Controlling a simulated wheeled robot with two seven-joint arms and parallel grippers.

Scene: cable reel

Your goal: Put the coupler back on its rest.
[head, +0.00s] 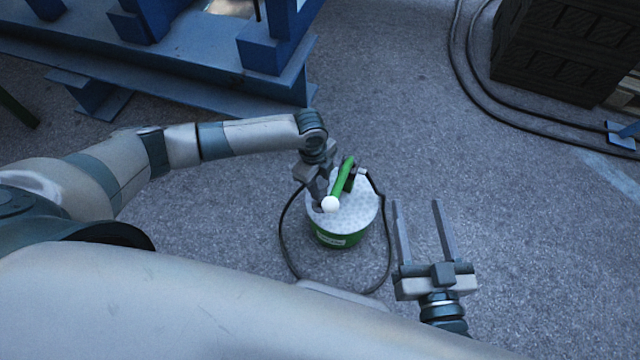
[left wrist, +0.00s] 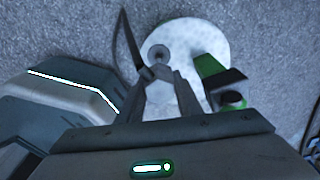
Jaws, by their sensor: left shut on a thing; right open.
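The cable reel is a green drum (head: 342,238) with a pale speckled round top (head: 362,208). My left gripper (head: 316,194) is over the top's left side, shut on a dark grey round piece (left wrist: 158,53), which looks like the coupler. The fingers partly hide it. A dark block (left wrist: 228,88) beside a green part shows at the top's other side; I cannot tell whether it is the rest. My right gripper (head: 424,238) is open and empty, right of the drum.
A black cable (head: 389,245) loops around the drum's front, from its right side to near my left gripper. Blue steel framing (head: 170,75) stands at the back left. A dark crate (head: 560,45) and thick floor cables (head: 475,85) are at the back right. Floor right of the drum is clear.

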